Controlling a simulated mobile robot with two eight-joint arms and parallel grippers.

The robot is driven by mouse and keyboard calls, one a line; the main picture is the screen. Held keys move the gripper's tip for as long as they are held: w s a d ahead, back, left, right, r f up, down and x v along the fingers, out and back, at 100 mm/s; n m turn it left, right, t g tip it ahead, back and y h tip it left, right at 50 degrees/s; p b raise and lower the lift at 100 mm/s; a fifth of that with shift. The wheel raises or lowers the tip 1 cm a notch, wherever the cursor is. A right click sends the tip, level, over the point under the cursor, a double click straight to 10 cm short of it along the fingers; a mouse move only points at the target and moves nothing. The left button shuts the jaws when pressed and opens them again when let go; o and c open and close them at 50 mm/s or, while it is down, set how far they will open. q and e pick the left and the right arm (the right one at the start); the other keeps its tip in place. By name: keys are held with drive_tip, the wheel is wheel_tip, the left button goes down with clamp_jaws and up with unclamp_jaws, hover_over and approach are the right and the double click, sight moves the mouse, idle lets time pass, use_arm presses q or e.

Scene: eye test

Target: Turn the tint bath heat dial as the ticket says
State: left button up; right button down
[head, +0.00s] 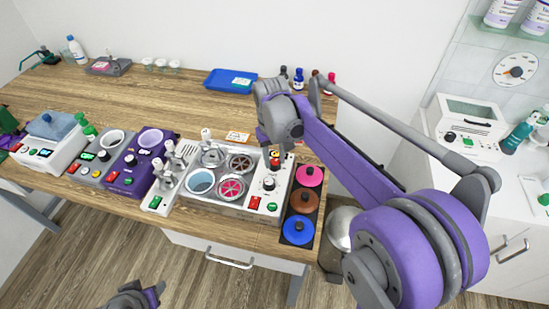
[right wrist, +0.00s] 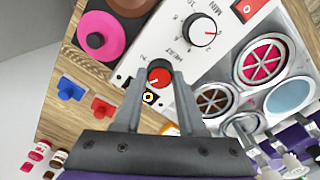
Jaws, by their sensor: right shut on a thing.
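The tint bath (head: 215,205) is a pale unit with several round wells, near the table's front edge. My right gripper (right wrist: 159,80) is shut on its red heat dial (right wrist: 159,72), one finger on each side. The word HEAT is printed beside the dial; its pale mark is too small to read against the scale. A black-and-white dial (right wrist: 201,31) marked MIN sits next to it and is not held. A small card with orange print (head: 237,137), perhaps the ticket, lies behind the bath; I cannot read it. My left gripper (head: 135,298) shows only partly at the bottom edge, its jaws unclear.
Pink, brown and blue lidded pots (head: 297,230) stand in a dark rack right of the bath. Other heater units (head: 125,165) stand to its left. A blue tray (head: 231,81) and small bottles (head: 298,78) are at the back.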

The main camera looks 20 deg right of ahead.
sight(274, 161)
drive_tip(key=m, duration=1.3)
drive_tip(key=shift+d, duration=0.1)
drive_tip(key=shift+m, duration=0.5)
drive_tip(key=shift+c, duration=2.4)
unclamp_jaws()
wheel_tip(274, 161, up, 11)
drive_tip(key=shift+w, duration=0.2)
drive_tip(key=shift+f, duration=0.15)
